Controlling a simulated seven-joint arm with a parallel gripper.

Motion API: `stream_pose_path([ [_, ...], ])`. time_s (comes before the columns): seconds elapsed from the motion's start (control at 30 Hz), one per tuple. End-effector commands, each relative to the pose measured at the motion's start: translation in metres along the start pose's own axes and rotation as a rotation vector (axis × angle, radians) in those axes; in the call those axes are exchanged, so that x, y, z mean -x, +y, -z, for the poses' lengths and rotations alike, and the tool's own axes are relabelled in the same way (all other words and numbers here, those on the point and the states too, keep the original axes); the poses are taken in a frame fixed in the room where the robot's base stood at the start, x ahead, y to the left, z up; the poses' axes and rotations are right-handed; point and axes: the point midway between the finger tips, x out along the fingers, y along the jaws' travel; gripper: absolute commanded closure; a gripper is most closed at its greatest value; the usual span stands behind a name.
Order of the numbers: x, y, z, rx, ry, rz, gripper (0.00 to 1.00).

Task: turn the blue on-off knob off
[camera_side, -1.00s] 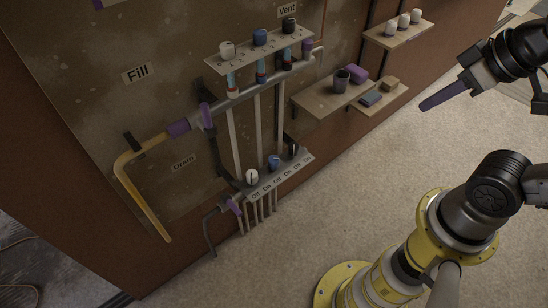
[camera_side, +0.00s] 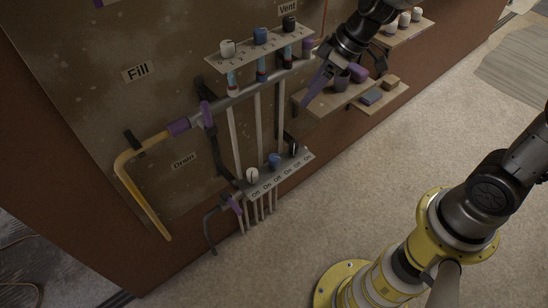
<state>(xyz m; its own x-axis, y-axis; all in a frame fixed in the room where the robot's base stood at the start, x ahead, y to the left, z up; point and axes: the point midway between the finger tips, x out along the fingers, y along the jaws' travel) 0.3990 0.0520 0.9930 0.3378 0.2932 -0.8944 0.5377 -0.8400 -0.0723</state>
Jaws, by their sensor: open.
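The blue on-off knob (camera_side: 274,161) sits in the middle of the lower grey panel (camera_side: 262,188), between a white knob (camera_side: 252,175) and a black knob (camera_side: 294,149). On and Off labels run along the panel's front; the knob's exact pointing is too small to tell. My gripper (camera_side: 306,102), with purple fingers, is open and empty. It points down and left, above and to the right of the blue knob and apart from it, in front of the small shelf.
An upper shelf holds white, blue (camera_side: 260,36) and black knobs above tubes. Purple-handled valves (camera_side: 206,114) and a yellow pipe (camera_side: 126,170) are at the left. The floor in front is clear.

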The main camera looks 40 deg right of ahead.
Motion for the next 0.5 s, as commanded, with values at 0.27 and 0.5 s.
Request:
stream_pose_path([
  [0.27, -0.147, 0.054, -0.017, 0.146, -0.039, 0.03, 0.23],
  [0.5, -0.208, 0.071, -0.045, 0.217, -0.071, 0.024, 0.23],
])
